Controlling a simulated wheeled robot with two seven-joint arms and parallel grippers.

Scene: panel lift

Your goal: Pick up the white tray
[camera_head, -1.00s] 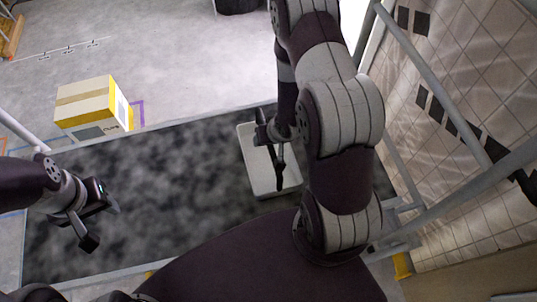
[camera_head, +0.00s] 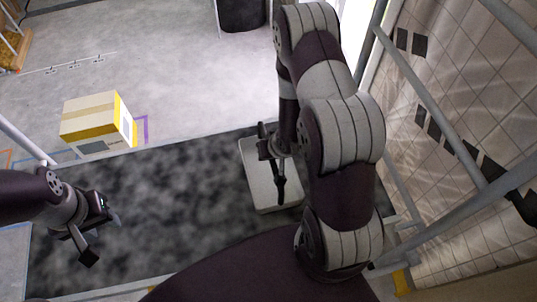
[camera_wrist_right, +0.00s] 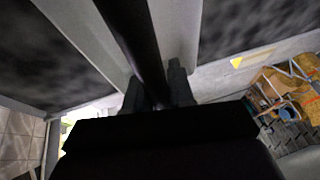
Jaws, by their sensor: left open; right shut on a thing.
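The white tray (camera_head: 257,190) is right of centre in the head view, over the dark speckled surface; I cannot tell whether it touches it. My right arm hides part of its right side. My right gripper (camera_head: 272,148) is over the tray. In the right wrist view, its fingers (camera_wrist_right: 157,88) are shut on a dark bar that runs across the pale tray (camera_wrist_right: 180,25). The bar looks like the tray's handle. My left gripper (camera_head: 101,236) is open and empty at the left, over the dark surface and well apart from the tray.
The dark speckled surface (camera_head: 170,200) is bare between my left gripper and the tray. A yellow and white box (camera_head: 92,118) sits beyond its far edge. Grey rails (camera_head: 430,90) and a tiled wall (camera_head: 480,120) bound the right side.

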